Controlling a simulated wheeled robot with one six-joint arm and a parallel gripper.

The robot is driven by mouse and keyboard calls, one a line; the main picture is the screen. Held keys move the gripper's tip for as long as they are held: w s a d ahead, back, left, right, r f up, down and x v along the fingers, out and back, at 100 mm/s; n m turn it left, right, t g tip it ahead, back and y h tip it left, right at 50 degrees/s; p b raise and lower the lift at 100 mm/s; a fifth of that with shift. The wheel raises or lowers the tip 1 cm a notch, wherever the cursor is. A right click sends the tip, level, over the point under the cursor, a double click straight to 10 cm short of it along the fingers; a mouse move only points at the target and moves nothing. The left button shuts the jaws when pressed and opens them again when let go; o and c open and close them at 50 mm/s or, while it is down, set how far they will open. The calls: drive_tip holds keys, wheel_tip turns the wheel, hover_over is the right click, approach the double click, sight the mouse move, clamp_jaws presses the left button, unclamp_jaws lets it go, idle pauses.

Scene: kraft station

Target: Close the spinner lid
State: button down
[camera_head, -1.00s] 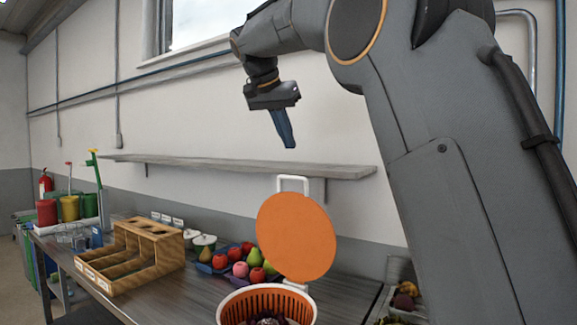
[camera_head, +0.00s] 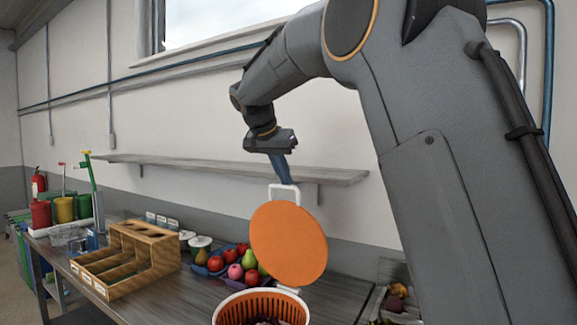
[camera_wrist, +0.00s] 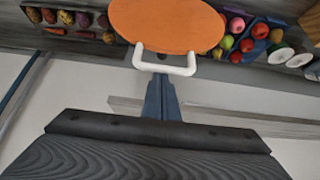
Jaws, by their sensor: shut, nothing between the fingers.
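The spinner (camera_head: 262,307) is an orange slotted basket in a white rim at the bottom of the head view, with something dark inside. Its round orange lid (camera_head: 288,243) stands open, raised at the back of the basket, with a white loop handle (camera_head: 284,190) on top. The lid (camera_wrist: 167,22) and handle (camera_wrist: 164,62) also show in the wrist view. My gripper (camera_head: 286,182) is shut, its blue fingers pointing down, by the handle at the lid's top edge. In the wrist view the fingers (camera_wrist: 161,92) reach the handle; I cannot tell whether they touch it.
A grey wall shelf (camera_head: 240,170) runs behind my gripper. Left of the spinner are a fruit tray (camera_head: 234,268), white lidded pots (camera_head: 198,245) and a wooden organiser (camera_head: 130,258). A bin of produce (camera_head: 398,296) is to the right. The bench (camera_head: 185,300) has bare room at front left.

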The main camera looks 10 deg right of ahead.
drive_tip(key=shift+s+a+f, duration=0.1)
drive_tip(key=shift+s+a, duration=0.05)
drive_tip(key=shift+s, duration=0.05)
drive_tip(key=shift+a, duration=0.1)
